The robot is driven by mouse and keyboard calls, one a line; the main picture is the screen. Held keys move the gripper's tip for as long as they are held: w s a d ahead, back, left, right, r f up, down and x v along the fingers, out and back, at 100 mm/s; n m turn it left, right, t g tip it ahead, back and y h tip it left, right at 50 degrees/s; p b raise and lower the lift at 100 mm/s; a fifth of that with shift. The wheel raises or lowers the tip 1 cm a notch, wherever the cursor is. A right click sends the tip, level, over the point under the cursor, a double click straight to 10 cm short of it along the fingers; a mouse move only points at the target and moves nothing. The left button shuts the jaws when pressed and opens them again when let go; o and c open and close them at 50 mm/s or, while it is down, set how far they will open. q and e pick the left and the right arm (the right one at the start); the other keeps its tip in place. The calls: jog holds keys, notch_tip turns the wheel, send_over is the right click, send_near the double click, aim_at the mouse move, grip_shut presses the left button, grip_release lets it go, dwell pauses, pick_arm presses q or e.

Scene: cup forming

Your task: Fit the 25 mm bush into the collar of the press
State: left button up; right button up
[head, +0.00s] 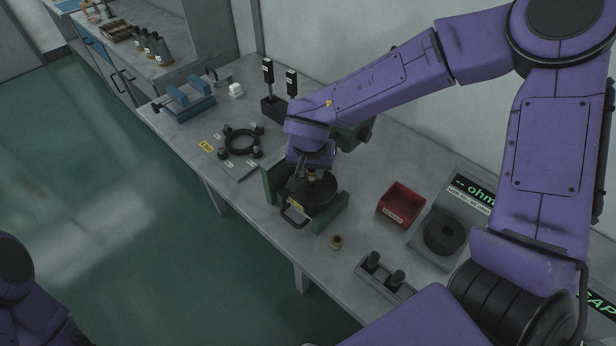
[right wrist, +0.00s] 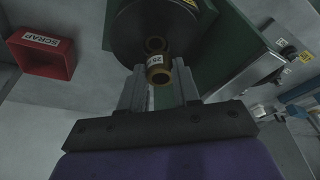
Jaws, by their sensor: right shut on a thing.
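My right gripper (head: 309,168) is over the press, a green frame (head: 331,212) with a dark round plate (head: 319,190). The bush sits between the fingertips (right wrist: 158,82) in the right wrist view. A second brass bush (head: 336,242) stands on the bench in front of the press. My left gripper is out of view.
A block with dark pegs (head: 385,277) is near the front edge. A plate with a black ring (head: 240,141) and a blue vise (head: 185,102) lie to the left.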

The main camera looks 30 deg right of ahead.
aim_at(314, 174)
jog(key=f, duration=0.2)
jog(key=shift+s+d+f, duration=0.25)
jog(key=shift+f, duration=0.15)
jog(key=shift+d+f, duration=0.15)
jog(key=shift+f, duration=0.15)
grip_shut()
jog(key=o, duration=1)
grip_release()
jog(key=shift+o, duration=0.2)
jog(key=shift+w, duration=0.15)
jog(key=v, duration=1.2)
